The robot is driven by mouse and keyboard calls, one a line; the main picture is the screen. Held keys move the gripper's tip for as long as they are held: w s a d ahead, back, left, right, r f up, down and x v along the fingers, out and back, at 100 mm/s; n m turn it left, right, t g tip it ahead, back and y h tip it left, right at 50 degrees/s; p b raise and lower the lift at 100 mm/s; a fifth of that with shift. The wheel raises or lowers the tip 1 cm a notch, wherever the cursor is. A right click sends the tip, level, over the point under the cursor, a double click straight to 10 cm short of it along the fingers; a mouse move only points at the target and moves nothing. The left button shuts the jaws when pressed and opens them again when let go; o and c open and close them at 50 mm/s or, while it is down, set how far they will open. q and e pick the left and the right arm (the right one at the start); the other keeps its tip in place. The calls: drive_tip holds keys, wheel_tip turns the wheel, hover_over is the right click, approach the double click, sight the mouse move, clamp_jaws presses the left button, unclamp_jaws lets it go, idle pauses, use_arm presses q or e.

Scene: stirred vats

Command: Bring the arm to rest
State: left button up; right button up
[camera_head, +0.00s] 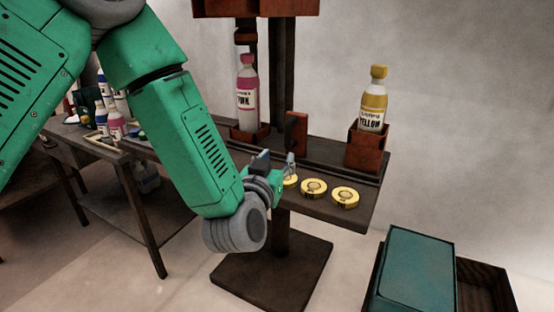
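My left arm (178,130) is green with grey joints and reaches in from the upper left across the view. My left gripper (291,166) is small in the view, in front of the dark stand's shelf, close to the leftmost of the yellow discs (291,180). I cannot tell whether its fingers are open or shut, or whether it touches that disc. My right gripper is out of view.
The dark shelf (330,208) carries more yellow discs (345,197), a pink bottle (247,90) and a yellow bottle (373,102) in red-brown holders. A side table (78,140) with bottles is at left. A teal-lidded box (418,270) is at lower right.

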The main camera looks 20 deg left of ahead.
use_arm(q)
drive_tip(key=s+f+m+g+h+p, duration=0.15)
drive_tip(key=s+f+g, duration=0.45)
drive_tip(key=f, duration=0.6)
drive_tip(key=s+f+m+g+h+p, duration=0.1)
drive_tip(key=s+f+g+h, duration=0.15)
drive_tip(key=s+f, duration=0.75)
drive_tip(key=s+a+f+g+y, duration=0.1)
drive_tip(key=s+f+g, duration=0.3)
drive_tip(key=s, duration=0.5)
drive_tip(key=s+a+f+g, duration=0.4)
drive_tip(key=s+f, duration=0.1)
drive_tip(key=s, duration=0.5)
drive_tip(key=shift+a+n+g+y+p, duration=0.15)
drive_tip(key=shift+n+g+y+p, duration=0.2)
drive_tip(key=shift+y+p, duration=0.05)
